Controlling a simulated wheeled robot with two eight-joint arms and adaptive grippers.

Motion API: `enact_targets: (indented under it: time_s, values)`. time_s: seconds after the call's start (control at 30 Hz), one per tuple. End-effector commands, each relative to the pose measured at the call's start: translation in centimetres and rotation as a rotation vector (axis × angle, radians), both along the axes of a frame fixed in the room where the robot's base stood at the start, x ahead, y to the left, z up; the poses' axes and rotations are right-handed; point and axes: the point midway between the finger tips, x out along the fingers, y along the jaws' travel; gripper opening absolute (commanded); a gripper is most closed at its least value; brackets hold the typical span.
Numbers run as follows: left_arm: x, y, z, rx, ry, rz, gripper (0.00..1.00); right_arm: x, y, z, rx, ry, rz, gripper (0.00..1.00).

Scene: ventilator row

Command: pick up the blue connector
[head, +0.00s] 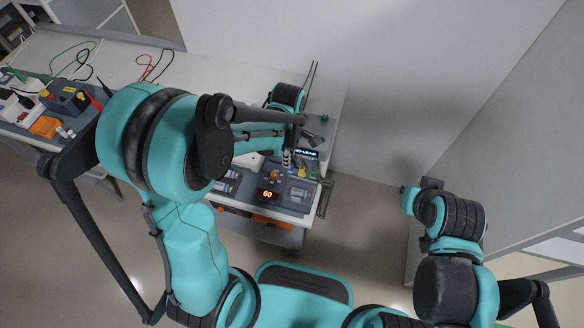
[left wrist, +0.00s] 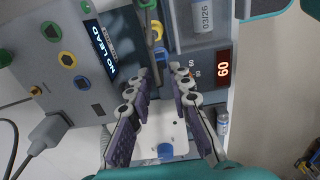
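In the left wrist view a small blue piece (left wrist: 162,54), which looks like the blue connector, shows just past my left fingertips, beside the yellow connector (left wrist: 158,31). My left gripper (left wrist: 158,73) is open, its two fingers apart with nothing held between them. Whether the tips touch the blue piece I cannot tell. In the head view my left gripper (head: 287,158) is over the bench equipment, partly hidden by my own arm; the blue connector cannot be made out there.
A grey monitor (left wrist: 62,92) reads NO LEAD and has green, yellow and blue round ports. A red display (left wrist: 223,68) reads 60. A white surface (left wrist: 180,135) with a blue round part lies below the fingers. A multimeter and leads crowd the bench's left (head: 68,98).

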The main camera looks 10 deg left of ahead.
Motion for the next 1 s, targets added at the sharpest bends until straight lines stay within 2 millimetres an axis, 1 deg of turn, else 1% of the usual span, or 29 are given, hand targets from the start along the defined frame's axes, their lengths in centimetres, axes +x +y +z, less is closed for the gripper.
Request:
enact_targets:
  time_s: [0.2, 0.3, 0.53, 0.57, 0.6, 0.63, 1.0]
  values:
    - [-0.1, -0.2, -3.4, 0.0, -0.001, -0.001, 0.2, 0.0, 0.0, -2.0, 0.0, 0.0, 0.0, 0.0]
    - [-0.1, -0.2, -4.6, 0.0, -0.001, -0.001, 0.2, 0.0, 0.0, -2.4, 0.0, 0.0, 0.0, 0.0]
    - [-0.1, -0.2, -4.6, 0.0, -0.001, -0.001, 0.2, 0.0, 0.0, -2.3, 0.0, 0.0, 0.0, 0.0]
    - [-0.1, -0.2, -4.6, 0.0, -0.001, -0.001, 0.15, 0.0, 0.0, -2.3, 0.0, 0.0, 0.0, 0.0]
    - [-0.1, -0.2, -4.6, 0.0, -0.001, -0.001, 0.04, 0.0, 0.0, -2.3, 0.0, 0.0, 0.0, 0.0]
    - [-0.1, -0.2, -4.6, 0.0, -0.001, -0.002, 0.0, 0.0, 0.0, -2.3, 0.0, 0.0, 0.0, 0.0]
    - [-0.1, -0.2, -4.5, 0.0, -0.001, -0.002, 0.0, 0.0, 0.0, -2.2, 0.0, 0.0, 0.0, 0.0]
